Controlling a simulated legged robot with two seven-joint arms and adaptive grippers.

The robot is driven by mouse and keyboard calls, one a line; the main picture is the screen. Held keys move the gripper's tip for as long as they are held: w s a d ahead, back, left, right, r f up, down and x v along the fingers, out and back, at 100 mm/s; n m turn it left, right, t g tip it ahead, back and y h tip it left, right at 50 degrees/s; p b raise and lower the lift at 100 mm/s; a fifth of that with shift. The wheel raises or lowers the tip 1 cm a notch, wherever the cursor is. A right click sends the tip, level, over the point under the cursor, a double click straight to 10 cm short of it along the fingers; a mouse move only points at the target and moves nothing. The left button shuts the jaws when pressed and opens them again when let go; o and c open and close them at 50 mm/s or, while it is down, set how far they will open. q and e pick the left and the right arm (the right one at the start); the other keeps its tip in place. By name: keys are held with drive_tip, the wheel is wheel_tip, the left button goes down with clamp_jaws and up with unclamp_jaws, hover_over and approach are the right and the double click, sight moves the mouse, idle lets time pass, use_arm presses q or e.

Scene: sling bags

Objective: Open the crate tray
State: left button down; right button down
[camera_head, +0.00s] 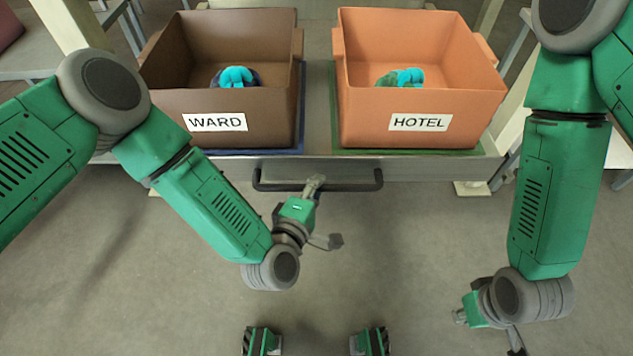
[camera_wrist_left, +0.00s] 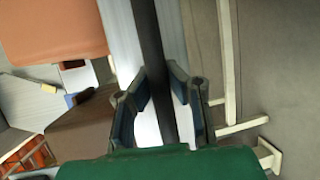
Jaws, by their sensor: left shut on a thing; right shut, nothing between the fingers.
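The crate tray (camera_head: 224,169) is a grey shelf with a dark bar handle (camera_head: 350,187) along its front, below the two crates. My left gripper (camera_head: 315,183) is shut on the handle near its middle. In the left wrist view the dark bar (camera_wrist_left: 152,45) runs between the two fingers of my left gripper (camera_wrist_left: 165,80). My right gripper (camera_head: 460,316) is shut and empty, low at the right, well away from the tray. Its fingers are small and hard to make out in the head view.
A brown crate marked WARD (camera_head: 167,110) stands on a blue mat (camera_head: 300,120) at the tray's left. An orange crate marked HOTEL (camera_head: 470,110) stands on a green mat (camera_head: 334,125) at its right. Each holds a turquoise item. The floor in front is clear.

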use_arm(q)
drive_tip(key=shift+s+d, duration=0.2)
drive_tip(key=shift+d, duration=0.1)
drive_tip(key=c, duration=1.7)
unclamp_jaws()
drive_tip(key=shift+o, duration=1.1)
drive_tip(key=shift+w, duration=0.15)
use_arm(e)
drive_tip(key=shift+d+f, duration=0.15)
drive_tip(key=shift+d, duration=0.15)
use_arm(q)
drive_tip(key=shift+s+a, duration=0.15)
drive_tip(key=shift+s, duration=0.05)
drive_tip(key=v, duration=1.1)
drive_tip(key=shift+s, duration=0.2)
use_arm(e)
drive_tip(key=shift+a, duration=0.15)
